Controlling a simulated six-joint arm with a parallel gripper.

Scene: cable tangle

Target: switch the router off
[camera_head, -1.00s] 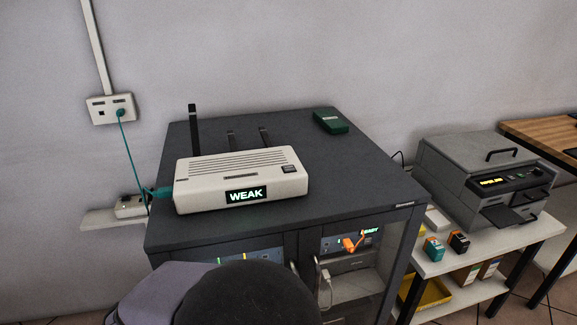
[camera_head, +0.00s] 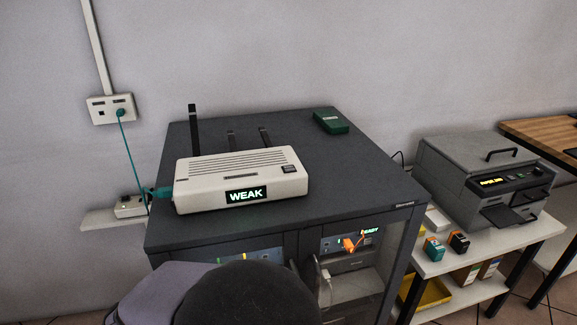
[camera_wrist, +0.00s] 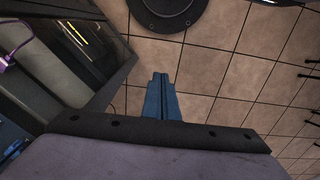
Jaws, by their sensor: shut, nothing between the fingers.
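The router (camera_head: 240,178) is a cream box on top of the dark cabinet, with a display reading WEAK (camera_head: 246,195) on its front. A small dark switch (camera_head: 289,169) sits on its top at the right. A teal cable (camera_head: 160,192) enters its left end. My gripper (camera_wrist: 162,78) shows in the wrist view with its blue fingers together and empty, over the tiled floor and away from the router. The head view shows my arm at the bottom, but not the fingers.
The dark cabinet (camera_head: 360,183) has glass doors and an orange connector (camera_head: 352,243) inside. A green box (camera_head: 331,122) lies at the cabinet top's back right. Thin dark antennas (camera_head: 193,128) stand behind the router. A grey printer (camera_head: 487,180) stands on a white shelf at right.

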